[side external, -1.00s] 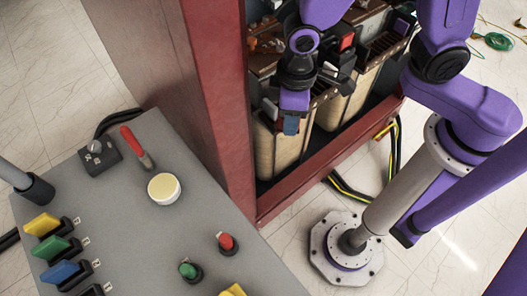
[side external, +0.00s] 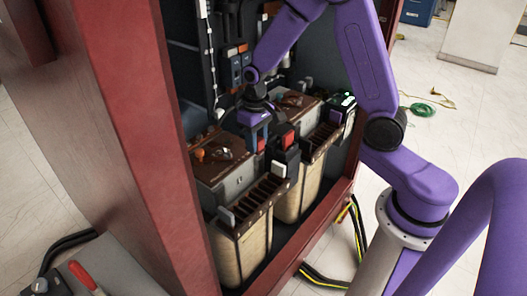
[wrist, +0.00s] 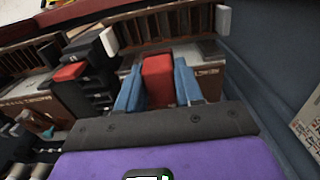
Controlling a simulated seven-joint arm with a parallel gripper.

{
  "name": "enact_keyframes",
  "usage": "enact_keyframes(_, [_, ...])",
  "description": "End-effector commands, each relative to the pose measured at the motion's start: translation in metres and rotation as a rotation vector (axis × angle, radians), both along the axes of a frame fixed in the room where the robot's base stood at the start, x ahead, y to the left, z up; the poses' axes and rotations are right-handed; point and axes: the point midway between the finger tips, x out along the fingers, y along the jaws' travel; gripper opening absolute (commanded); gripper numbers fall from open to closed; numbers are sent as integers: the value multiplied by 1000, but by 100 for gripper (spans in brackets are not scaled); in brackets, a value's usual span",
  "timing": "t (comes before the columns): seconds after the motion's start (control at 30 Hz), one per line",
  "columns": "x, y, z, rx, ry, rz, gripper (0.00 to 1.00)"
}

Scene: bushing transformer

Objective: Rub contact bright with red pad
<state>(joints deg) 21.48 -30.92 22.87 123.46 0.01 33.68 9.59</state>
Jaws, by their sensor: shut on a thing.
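My gripper (side external: 257,138) is inside the red-framed cabinet, above the brown-topped transformer units. In the wrist view its two blue fingers (wrist: 158,88) are closed on the sides of a red pad (wrist: 158,78), which sticks out beyond them. The red pad also shows small beside the blue finger in the side view (side external: 262,145). A slatted brown rack (wrist: 175,22) with pale end blocks lies just past the pad in the wrist view. I cannot tell whether the pad touches anything. I cannot tell which part is the contact.
A black block with a red top (side external: 288,138) stands close right of my gripper; it shows left in the wrist view (wrist: 70,73). The cabinet's red post (side external: 130,130) and lower sill bound the opening. A grey control panel (side external: 125,272) is at lower left.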

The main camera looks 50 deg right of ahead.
Motion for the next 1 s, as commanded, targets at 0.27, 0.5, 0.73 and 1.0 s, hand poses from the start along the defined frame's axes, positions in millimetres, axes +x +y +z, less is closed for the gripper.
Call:
enact_keyframes(0.27, [67, -3, -2, 0, -1, 0, 12])
enact_keyframes(0.5, [126, -15, -5, 0, 0, 0, 12])
enact_keyframes(0.73, [170, -32, -9, 0, 0, 1, 12])
enact_keyframes(1.0, [193, -45, -12, 0, 1, 3, 12])
